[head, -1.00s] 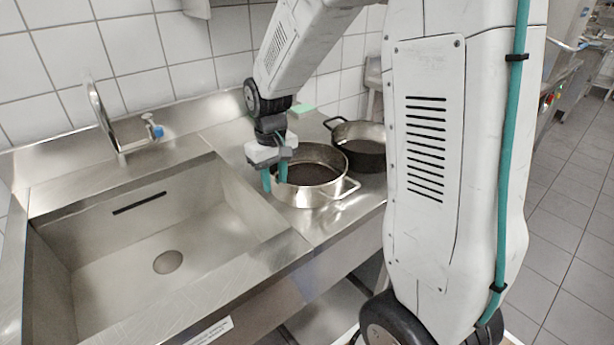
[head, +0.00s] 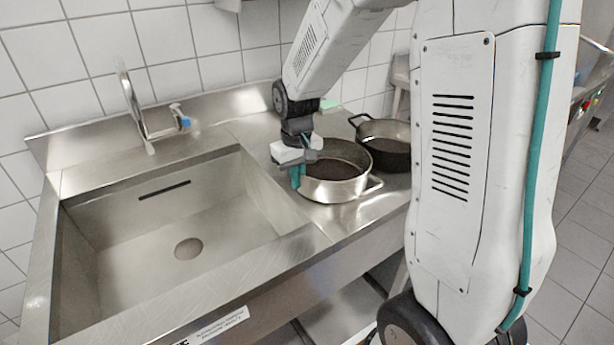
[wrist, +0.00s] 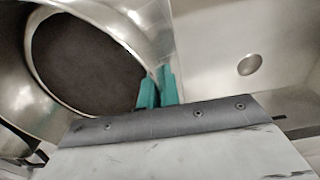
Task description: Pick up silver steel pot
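The silver steel pot (head: 340,190) stands on the steel counter to the right of the sink. It is open, dark inside, with a loop handle at its right front. In the wrist view its shiny wall (wrist: 140,35) curves across the upper left. My gripper (head: 298,176) is at the pot's left rim, pointing down. Its two teal fingers show close together in the wrist view (wrist: 158,88), one on the inner side of the pot wall and one on the outer side. They appear shut on the wall. The exact contact is partly hidden.
A darker pot (head: 388,157) stands just behind and right of the silver pot, close to it. The sink basin (head: 160,260) lies to the left, with a tap (head: 137,110) behind it. A tiled wall bounds the back. A green item (head: 328,105) lies behind the pots.

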